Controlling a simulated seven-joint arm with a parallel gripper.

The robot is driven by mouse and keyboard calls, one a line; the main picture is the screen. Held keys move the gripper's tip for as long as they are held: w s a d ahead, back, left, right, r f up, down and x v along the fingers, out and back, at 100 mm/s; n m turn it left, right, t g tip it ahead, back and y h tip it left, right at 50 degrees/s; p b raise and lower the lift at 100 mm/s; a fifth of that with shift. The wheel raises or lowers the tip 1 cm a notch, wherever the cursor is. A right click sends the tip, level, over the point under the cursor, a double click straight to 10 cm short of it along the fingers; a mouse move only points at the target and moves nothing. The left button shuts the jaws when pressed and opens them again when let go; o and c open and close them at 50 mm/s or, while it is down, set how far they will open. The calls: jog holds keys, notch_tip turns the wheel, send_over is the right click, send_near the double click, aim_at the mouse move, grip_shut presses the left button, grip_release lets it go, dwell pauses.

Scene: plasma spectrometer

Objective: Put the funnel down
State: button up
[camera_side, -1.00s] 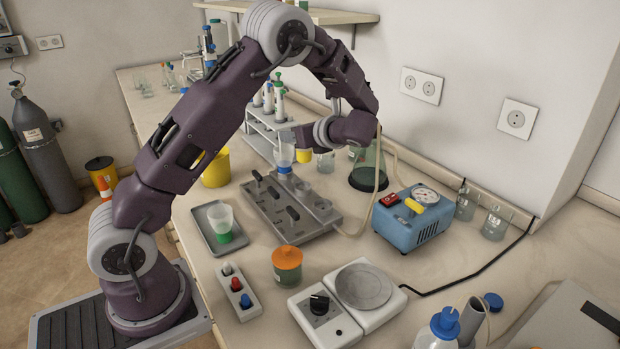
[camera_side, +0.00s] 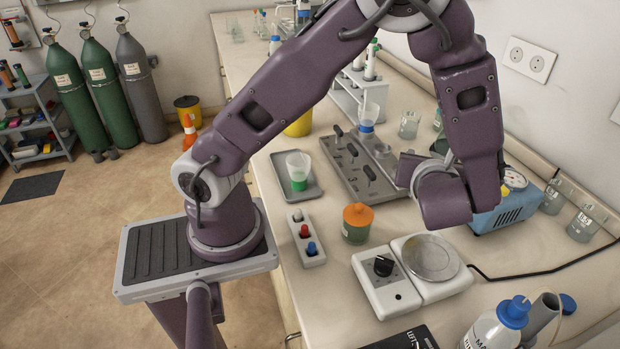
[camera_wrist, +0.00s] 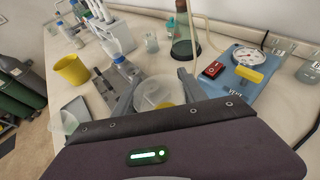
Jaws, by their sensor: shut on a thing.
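In the wrist view my gripper (camera_wrist: 158,94) is shut on a translucent funnel (camera_wrist: 152,88), one grey finger on each side. Yellow shows low on or through the funnel. In the side view the wrist hides the fingertips and this funnel. The wrist is over the right end of the grey manifold (camera_side: 352,178), left of the blue pump. A clear funnel with a blue base (camera_side: 368,116) stands on the manifold's far end. A whitish funnel with a green base (camera_side: 299,168) stands in the grey tray (camera_side: 312,188) to the left.
The blue pump (camera_side: 512,208) with gauge and hose is close on the right. An orange-lidded jar (camera_side: 357,222), a stirrer plate (camera_side: 432,258) and a three-coloured button strip (camera_side: 306,238) stand in front. A yellow bucket (camera_wrist: 72,69) and a dark flask (camera_wrist: 183,40) are farther back.

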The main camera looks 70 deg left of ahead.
notch_tip(320, 180, up, 5)
jog(key=n+g+y, duration=0.1)
jog(key=n+g, duration=1.1)
jog(key=g, duration=0.1)
send_over(280, 153)
jog(key=f, duration=1.5)
jog(key=shift+a, duration=0.4)
jog(key=shift+f, duration=0.15)
grip_shut()
jog(key=o, duration=1.4)
grip_release()
jog(key=shift+w, duration=0.1)
